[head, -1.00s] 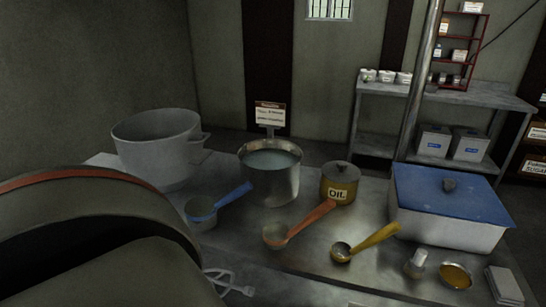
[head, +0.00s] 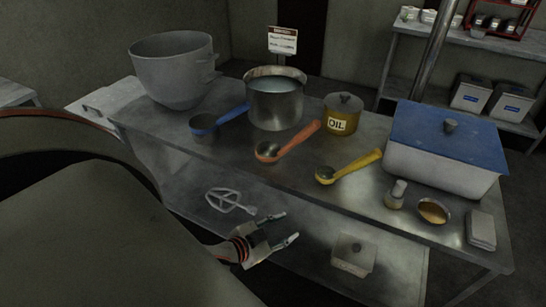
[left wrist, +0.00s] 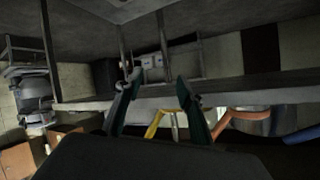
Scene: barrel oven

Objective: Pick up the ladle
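Three ladles lie on the metal table (head: 290,178): a blue one (head: 205,124), an orange-handled one (head: 272,150) and a yellow-handled one (head: 330,173). The frames do not show which of them the task means. My left gripper (head: 290,226) is open and empty, in front of the table's near edge and below the ladles, apart from them. In the left wrist view, its two fingers (left wrist: 159,82) are spread, with the yellow handle (left wrist: 156,122), orange handle (left wrist: 226,120) and blue handle (left wrist: 302,135) beyond. My right gripper is not in view.
A shaker (head: 396,195) and bowl (head: 432,211) sit right.

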